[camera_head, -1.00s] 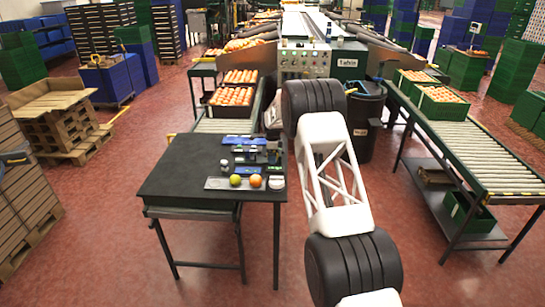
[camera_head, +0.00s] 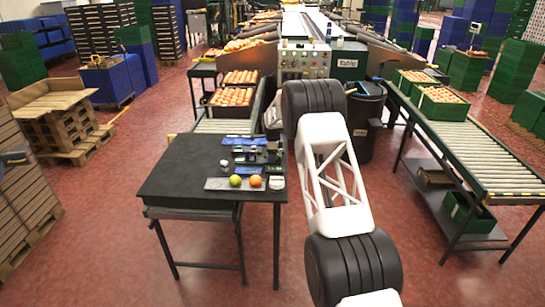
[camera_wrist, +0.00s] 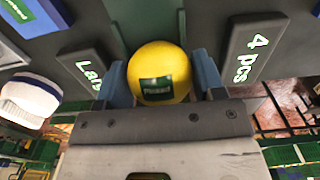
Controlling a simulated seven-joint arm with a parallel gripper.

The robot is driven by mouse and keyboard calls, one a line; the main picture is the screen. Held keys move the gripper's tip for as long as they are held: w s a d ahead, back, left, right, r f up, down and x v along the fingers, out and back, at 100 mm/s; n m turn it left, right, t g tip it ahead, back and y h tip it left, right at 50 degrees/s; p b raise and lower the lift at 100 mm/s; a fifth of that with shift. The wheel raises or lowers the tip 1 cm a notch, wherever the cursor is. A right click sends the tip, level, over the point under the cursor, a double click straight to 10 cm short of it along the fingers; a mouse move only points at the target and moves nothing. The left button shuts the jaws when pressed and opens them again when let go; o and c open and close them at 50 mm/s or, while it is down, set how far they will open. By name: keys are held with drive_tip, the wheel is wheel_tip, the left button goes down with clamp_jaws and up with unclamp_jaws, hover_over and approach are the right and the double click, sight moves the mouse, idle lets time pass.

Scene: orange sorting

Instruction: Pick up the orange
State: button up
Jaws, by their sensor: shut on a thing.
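In the wrist view a round yellow fruit (camera_wrist: 160,72) with a dark green label sits between the two blue fingers of my gripper (camera_wrist: 160,80). The fingers touch its left and right sides, so the gripper is shut on it. In the head view an orange fruit (camera_head: 256,181) and a yellow-green fruit (camera_head: 235,180) rest side by side on a grey tray (camera_head: 214,184) at the front of the black table. I cannot tell which of the fruits is the held one. My gripper cannot be made out clearly in the head view.
The black table (camera_head: 175,180) has free room on its left. A white cup (camera_head: 277,184) stands right of the fruits. In the wrist view a sign reading "4 pcs" (camera_wrist: 250,50), a sign starting "Lar" (camera_wrist: 88,65) and a white cap (camera_wrist: 30,98) lie close to the fingers.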

drive_tip(key=shift+r, duration=0.1)
drive_tip(key=shift+r, duration=4.95)
drive_tip(key=s+a+f, duration=0.1)
drive_tip(key=s+a, duration=0.4)
drive_tip(key=s, duration=0.6)
drive_tip(key=s+a+f, duration=0.2)
drive_tip(key=s+a, duration=0.4)
drive_tip(key=s, duration=0.5)
drive_tip(key=s+a+f, duration=0.2)
drive_tip(key=s+a, duration=0.4)
drive_tip(key=s, duration=0.5)
drive_tip(key=shift+s, duration=0.3)
drive_tip(key=shift+w+a+f, duration=0.1)
drive_tip(key=shift+w+a, duration=0.05)
drive_tip(key=shift+w+a+f, duration=0.25)
drive_tip(key=shift+w+a, duration=0.95)
drive_tip(key=shift+w, duration=1.15)
drive_tip(key=shift+w+a+f, duration=0.25)
drive_tip(key=shift+w+a, duration=0.95)
drive_tip(key=shift+w, duration=1.1)
drive_tip(key=shift+w+a+f, duration=0.25)
drive_tip(key=shift+w+a, duration=0.95)
drive_tip(key=shift+w, duration=1.15)
